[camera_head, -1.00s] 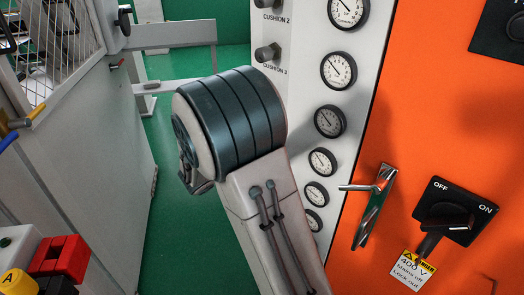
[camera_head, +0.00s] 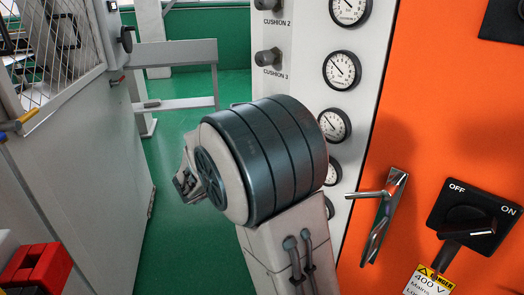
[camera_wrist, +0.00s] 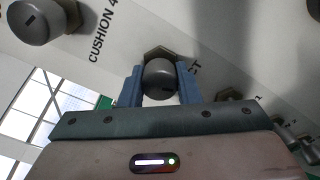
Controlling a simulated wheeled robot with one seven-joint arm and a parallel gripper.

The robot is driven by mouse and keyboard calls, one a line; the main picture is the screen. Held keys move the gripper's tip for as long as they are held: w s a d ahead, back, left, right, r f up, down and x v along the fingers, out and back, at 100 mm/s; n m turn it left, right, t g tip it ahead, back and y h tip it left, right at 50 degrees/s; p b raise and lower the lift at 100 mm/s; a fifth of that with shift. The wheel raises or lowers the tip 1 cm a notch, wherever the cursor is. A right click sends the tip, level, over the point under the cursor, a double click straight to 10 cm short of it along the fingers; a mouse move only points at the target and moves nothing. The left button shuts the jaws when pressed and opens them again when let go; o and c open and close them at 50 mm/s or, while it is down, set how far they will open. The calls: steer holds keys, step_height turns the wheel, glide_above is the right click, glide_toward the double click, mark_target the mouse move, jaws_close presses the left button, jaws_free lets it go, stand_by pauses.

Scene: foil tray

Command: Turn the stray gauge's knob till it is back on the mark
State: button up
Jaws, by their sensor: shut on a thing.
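In the wrist view a dark round knob (camera_wrist: 161,82) on a hex base sits between the two blue fingers of my gripper (camera_wrist: 160,92). The fingers are shut on it, one on each side. The label beside it is partly hidden and ends in "CT". In the head view a column of round gauges runs down the white panel, with an upper gauge (camera_head: 341,70) and a middle gauge (camera_head: 334,125) clear. Lower gauges are partly hidden by my arm. The needles are too small to tell which gauge is off its mark. My fingers do not show in the head view.
A knob (camera_wrist: 43,20) labelled CUSHION 4 is at upper left in the wrist view. The CUSHION 3 knob (camera_head: 268,57) is higher on the panel. A metal handle (camera_head: 385,215) and black switch (camera_head: 474,215) are on the orange cabinet to the right.

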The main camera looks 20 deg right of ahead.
steer(key=o, duration=1)
steer(key=shift+a, duration=0.1)
steer(key=v, duration=1.3)
steer(key=shift+s+a+f+p, duration=0.1)
steer(key=shift+a+p, duration=0.3)
stand_by(1.0)
